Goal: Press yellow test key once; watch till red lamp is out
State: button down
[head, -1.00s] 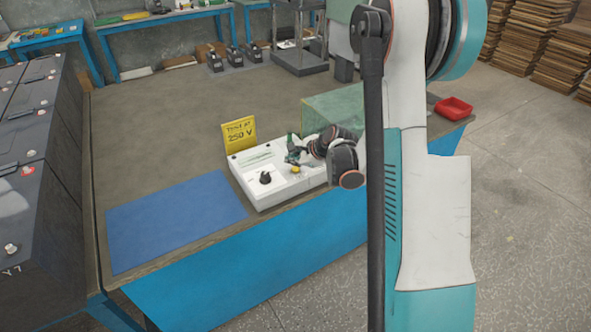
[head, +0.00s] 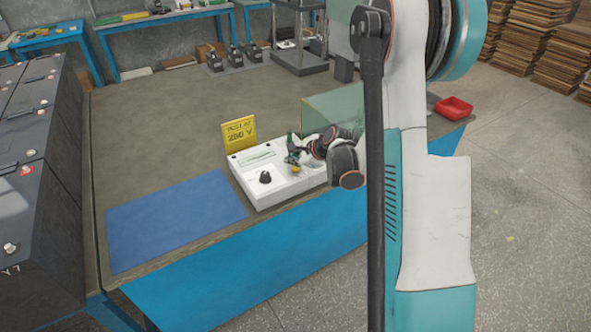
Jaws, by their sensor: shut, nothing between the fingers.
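The white tester box (head: 282,192) sits near the front edge of the workbench, with a black knob (head: 265,177) and a pale meter window (head: 257,158) on its top. My gripper (head: 292,160) is shut and empty, low over the right part of the box. A small yellow spot, perhaps the yellow test key (head: 295,168), shows right beside the fingertips; I cannot tell whether they touch it. I cannot make out a red lamp; my gripper and arm cover the right part of the box.
A yellow card reading "TEST AT 250 V" (head: 239,134) stands behind the box. A blue mat (head: 175,218) lies to its left, a greenish clear case (head: 331,108) behind right, and a red tray (head: 454,107) at the far right. The bench's middle is bare.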

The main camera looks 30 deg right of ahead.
aim_at(294, 170)
jog(key=shift+f, duration=0.3)
jog(key=shift+f+b, duration=0.35)
jog(key=shift+b, duration=0.05)
dwell(0.6)
jog(key=shift+r, duration=0.1)
jog(key=shift+r+p, duration=0.45)
jog(key=shift+r, duration=0.25)
jog(key=shift+r+p, duration=1.55)
jog(key=shift+r, duration=0.95)
jog(key=shift+r, duration=0.1)
